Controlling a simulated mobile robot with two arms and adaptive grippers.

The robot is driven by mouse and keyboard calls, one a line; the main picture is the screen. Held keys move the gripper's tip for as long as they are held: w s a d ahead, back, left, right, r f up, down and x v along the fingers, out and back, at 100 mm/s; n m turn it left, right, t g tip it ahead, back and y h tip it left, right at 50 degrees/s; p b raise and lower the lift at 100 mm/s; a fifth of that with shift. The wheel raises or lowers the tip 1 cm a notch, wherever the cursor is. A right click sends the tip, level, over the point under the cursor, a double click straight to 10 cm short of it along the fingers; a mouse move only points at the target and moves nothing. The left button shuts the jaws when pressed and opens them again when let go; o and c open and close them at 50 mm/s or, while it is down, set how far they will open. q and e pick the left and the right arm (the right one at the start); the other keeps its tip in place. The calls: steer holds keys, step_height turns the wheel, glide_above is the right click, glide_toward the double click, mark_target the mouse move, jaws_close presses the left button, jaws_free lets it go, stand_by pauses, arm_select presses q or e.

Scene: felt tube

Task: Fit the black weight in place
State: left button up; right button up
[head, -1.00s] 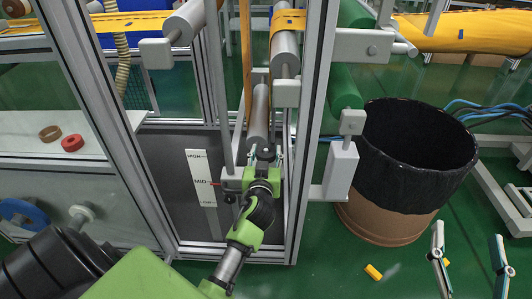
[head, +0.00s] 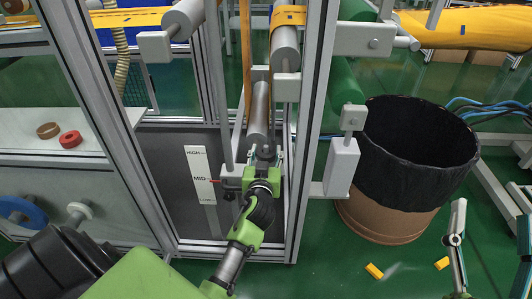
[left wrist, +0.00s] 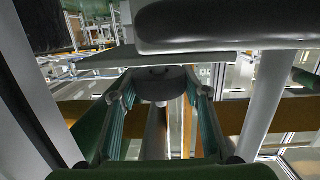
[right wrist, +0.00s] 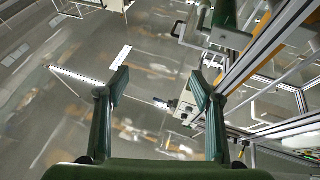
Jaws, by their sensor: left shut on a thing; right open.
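My left gripper (head: 263,160) is inside the metal frame, at the near end of the lower grey roller (head: 258,112). In the left wrist view its fingers are shut on a dark block (left wrist: 158,84) with a rounded outline. The block may be the black weight, but I cannot tell for sure. My right gripper (right wrist: 160,75) is open and empty, out at the lower right of the head view.
A red ring (head: 70,139) and a brown ring (head: 48,130) lie on the left shelf. A blue disc (head: 22,212) is below. Frame posts (head: 312,130) flank the left arm. A black-lined bin (head: 420,150) stands right, with yellow blocks (head: 374,271) on the floor.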

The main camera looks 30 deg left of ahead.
arm_select(q)
steer(key=shift+f+b, duration=0.45)
steer(key=shift+b, duration=0.05)
steer(key=shift+f, duration=0.3)
arm_select(e)
steer(key=s+r+t+y, duration=0.1)
steer(key=s+r+t, duration=0.3)
steer(key=s+r, duration=0.1)
steer(key=shift+s+d+r+y, duration=0.15)
steer(key=shift+d+r+y, duration=0.15)
steer(key=shift+r, duration=0.4)
arm_select(q)
steer(key=shift+b, duration=0.35)
arm_select(e)
steer(key=shift+s+r+t, duration=0.1)
steer(key=shift+s+t, duration=0.05)
steer(key=shift+t, duration=0.15)
